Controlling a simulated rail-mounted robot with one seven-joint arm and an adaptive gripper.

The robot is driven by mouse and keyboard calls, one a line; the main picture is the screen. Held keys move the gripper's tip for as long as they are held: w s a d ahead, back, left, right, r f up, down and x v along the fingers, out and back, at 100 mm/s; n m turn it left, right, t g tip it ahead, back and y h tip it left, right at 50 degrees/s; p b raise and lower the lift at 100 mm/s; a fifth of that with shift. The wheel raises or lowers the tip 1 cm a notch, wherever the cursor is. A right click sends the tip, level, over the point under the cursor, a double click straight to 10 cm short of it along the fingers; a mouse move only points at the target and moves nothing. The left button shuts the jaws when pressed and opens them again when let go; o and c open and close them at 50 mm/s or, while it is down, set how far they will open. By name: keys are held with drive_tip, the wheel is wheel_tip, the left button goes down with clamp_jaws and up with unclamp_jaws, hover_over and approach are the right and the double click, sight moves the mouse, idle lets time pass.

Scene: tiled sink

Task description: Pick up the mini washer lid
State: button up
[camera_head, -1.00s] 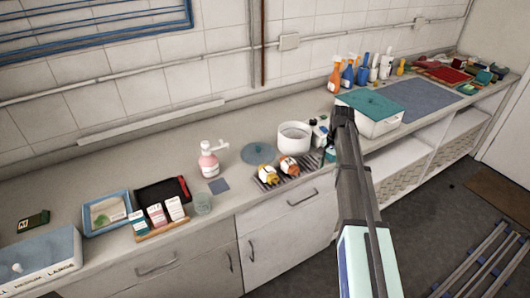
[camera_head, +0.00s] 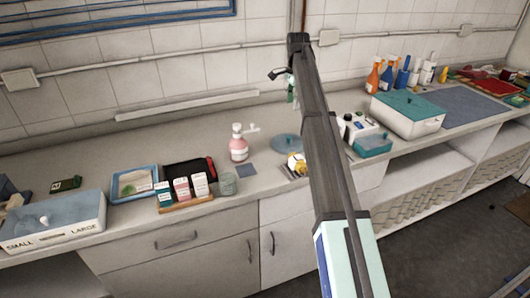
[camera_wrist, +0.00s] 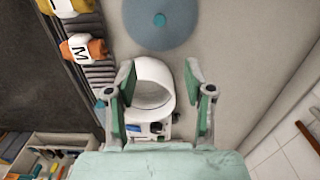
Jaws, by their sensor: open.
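The mini washer lid appears to be the round blue-grey disc with a small teal knob. It lies flat on the counter in the head view (camera_head: 286,147), partly behind my arm, and shows at the top of the wrist view (camera_wrist: 162,18), cut off by the edge. The white round washer tub (camera_wrist: 153,86) stands next to it and is hidden behind my arm in the head view. My gripper (camera_wrist: 160,76) is open and empty; its fingers appear either side of the tub in the wrist view, with the lid beyond the tips. In the head view a green finger (camera_head: 291,92) shows above the counter.
A pink pump bottle (camera_head: 238,148) stands left of the lid. A white box with a teal lid (camera_head: 408,112) stands to the right. The tiled wall is behind.

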drive_tip(key=a, duration=0.1)
drive_tip(key=p, duration=0.3)
hover_over(289, 137)
drive_tip(key=f, duration=1.1)
drive_tip(key=shift+w+d+f, duration=0.1)
drive_tip(key=shift+w+f, duration=0.15)
drive_tip(key=shift+f, duration=0.05)
drive_tip(key=shift+s+f+p, duration=0.15)
drive_tip(key=shift+f+p, duration=0.45)
drive_tip(key=shift+f, duration=0.75)
drive_tip(key=shift+s+f+p, duration=0.15)
drive_tip(key=shift+f+p, duration=0.4)
drive_tip(key=shift+f, duration=0.75)
clamp_jaws()
